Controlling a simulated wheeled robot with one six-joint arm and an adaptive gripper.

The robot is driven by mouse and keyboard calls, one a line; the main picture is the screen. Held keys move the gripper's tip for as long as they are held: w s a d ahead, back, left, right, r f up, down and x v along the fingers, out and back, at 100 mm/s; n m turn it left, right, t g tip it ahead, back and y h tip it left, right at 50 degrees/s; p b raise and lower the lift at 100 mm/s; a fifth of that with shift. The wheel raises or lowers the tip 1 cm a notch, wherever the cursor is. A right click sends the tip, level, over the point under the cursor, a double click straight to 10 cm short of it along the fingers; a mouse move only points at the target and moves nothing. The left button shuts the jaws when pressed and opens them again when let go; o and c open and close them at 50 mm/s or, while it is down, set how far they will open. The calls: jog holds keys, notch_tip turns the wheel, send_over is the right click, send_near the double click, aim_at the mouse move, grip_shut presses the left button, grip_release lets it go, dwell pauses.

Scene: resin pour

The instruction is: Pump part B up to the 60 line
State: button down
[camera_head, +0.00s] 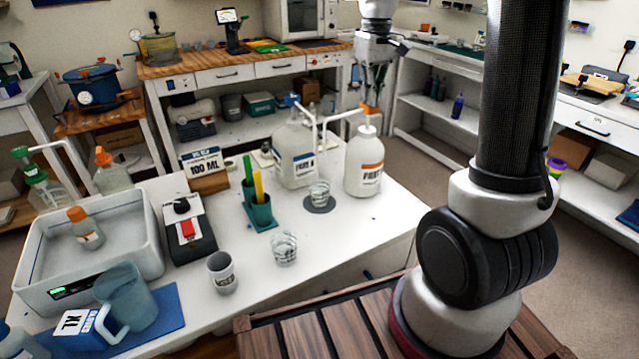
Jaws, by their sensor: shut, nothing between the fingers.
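The part B bottle (365,178) is white with an orange collar and a partly readable "PART" label. Its pump head (367,128) has a spout reaching left. The part A bottle (293,158) stands to its left with its own pump. A clear measuring cup (319,191) sits on a grey round pad in front of and between the bottles, near the spout ends. Its lines and fill are too small to read. My gripper (371,103) points down, shut, directly above part B's pump head. Whether it touches the pump top I cannot tell.
A second clear cup (284,248) and a grey cup (222,272) stand nearer on the white table (330,255). A green holder (260,212) with sticks, a "100 ML" sign (203,167), a scale-like device (188,232) and a white tray (150,262) are left.

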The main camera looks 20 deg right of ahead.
jog(key=shift+f, duration=1.55)
jog(key=shift+r, duration=2.15)
jog(key=shift+f, duration=1.8)
jog(key=shift+r, duration=1.8)
jog(key=shift+f, duration=0.9)
jog(key=shift+r, duration=0.9)
